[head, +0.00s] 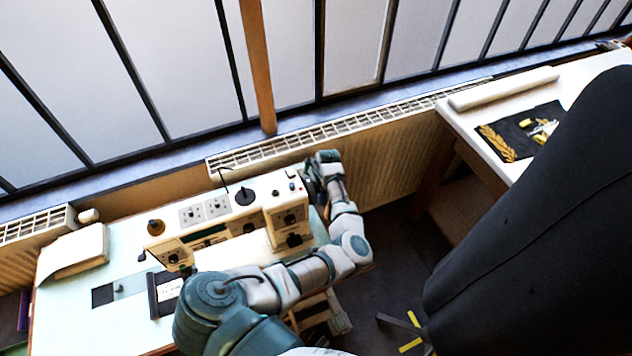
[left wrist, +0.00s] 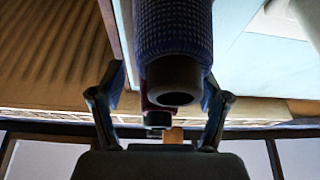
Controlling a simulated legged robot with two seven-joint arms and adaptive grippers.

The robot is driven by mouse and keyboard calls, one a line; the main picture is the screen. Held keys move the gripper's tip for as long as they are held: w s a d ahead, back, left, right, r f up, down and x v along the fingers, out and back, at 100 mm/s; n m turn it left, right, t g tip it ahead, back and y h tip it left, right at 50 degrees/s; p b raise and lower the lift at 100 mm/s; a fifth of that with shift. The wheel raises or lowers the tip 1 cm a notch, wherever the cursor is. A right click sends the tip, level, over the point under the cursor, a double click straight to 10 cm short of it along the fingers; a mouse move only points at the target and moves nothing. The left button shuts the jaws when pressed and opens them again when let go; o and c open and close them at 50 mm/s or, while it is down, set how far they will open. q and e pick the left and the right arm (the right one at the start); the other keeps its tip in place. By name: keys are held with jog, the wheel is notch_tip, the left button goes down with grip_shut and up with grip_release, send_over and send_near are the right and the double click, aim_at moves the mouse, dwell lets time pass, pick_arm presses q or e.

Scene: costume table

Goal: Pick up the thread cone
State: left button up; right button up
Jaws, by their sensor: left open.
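The thread cone (left wrist: 172,30) is dark blue with a woven texture and a grey-brown hollow end, large in the left wrist view. It stands between the two fingers of my left gripper (left wrist: 163,78), which are spread apart, with a visible gap on the cone's left side; on the right the finger is close and contact is unclear. In the head view my left gripper (head: 313,182) is at the right end of the sewing machine, and I cannot make out the cone there. My right gripper is not seen.
The cream sewing machine (head: 240,205) stands on a pale table (head: 70,315) just left of my gripper. A radiator (head: 385,150) and windows lie behind. A dark cloth form (head: 540,240) fills the right, before a white table (head: 480,120).

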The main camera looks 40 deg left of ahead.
pick_arm(q)
jog(key=shift+w+a+f, duration=0.1)
jog(key=shift+f, duration=0.35)
jog(key=c, duration=1.3)
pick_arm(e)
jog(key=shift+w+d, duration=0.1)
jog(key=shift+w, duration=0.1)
pick_arm(q)
jog(key=shift+r, duration=0.1)
jog(key=shift+r, duration=0.25)
notch_tip(320, 180, up, 9)
jog(key=shift+f+p, duration=0.1)
jog(key=shift+p, duration=0.2)
jog(key=shift+r, duration=0.25)
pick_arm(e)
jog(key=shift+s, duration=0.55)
